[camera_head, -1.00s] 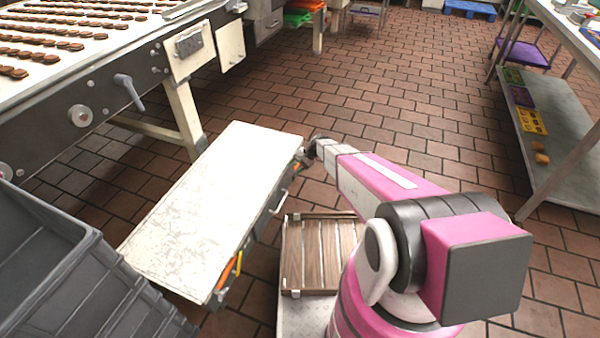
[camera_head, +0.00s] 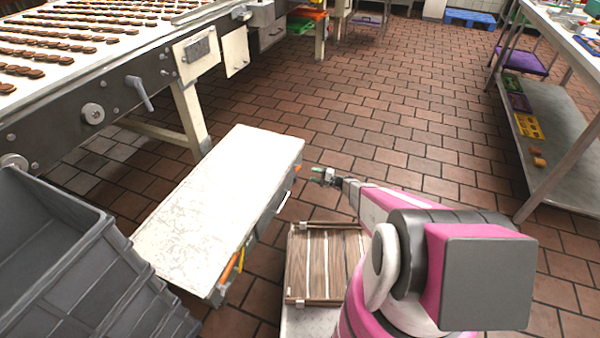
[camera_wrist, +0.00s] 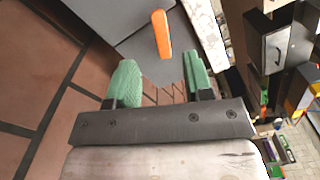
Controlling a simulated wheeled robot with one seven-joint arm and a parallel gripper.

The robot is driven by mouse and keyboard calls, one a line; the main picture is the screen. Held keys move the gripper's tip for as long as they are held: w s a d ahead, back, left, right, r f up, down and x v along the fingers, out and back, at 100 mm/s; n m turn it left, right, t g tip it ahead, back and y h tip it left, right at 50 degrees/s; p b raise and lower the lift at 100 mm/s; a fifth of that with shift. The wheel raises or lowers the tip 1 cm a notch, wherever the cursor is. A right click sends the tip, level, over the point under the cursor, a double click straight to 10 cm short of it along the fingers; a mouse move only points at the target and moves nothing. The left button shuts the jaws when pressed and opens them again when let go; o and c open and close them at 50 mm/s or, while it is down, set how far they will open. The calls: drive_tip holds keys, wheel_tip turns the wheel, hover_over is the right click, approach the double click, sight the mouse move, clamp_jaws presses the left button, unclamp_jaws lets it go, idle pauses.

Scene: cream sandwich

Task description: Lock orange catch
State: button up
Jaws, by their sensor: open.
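A long box with a scuffed white lid (camera_head: 225,200) stands left of my arm in the head view. An orange catch (camera_head: 297,168) shows small on its right side near the far end. Another orange catch (camera_head: 228,270) is near the close end, beside a yellow piece. My gripper (camera_head: 316,176) is open and empty, just right of the far catch and apart from it. In the wrist view, an orange catch (camera_wrist: 161,34) lies on the dark box side, beyond and roughly between the green fingertips (camera_wrist: 161,78). I cannot tell whether it is latched.
A wooden slatted crate (camera_head: 325,262) sits beside my arm. Grey stacked bins (camera_head: 60,260) stand at the lower left. A conveyor with rows of biscuits (camera_head: 60,50) is at the upper left, a metal table (camera_head: 560,120) at the right. The tiled floor ahead is clear.

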sight(297, 170)
drive_tip(key=x, duration=0.8)
drive_tip(key=shift+w+a, duration=0.15)
drive_tip(key=shift+a, duration=0.2)
clamp_jaws()
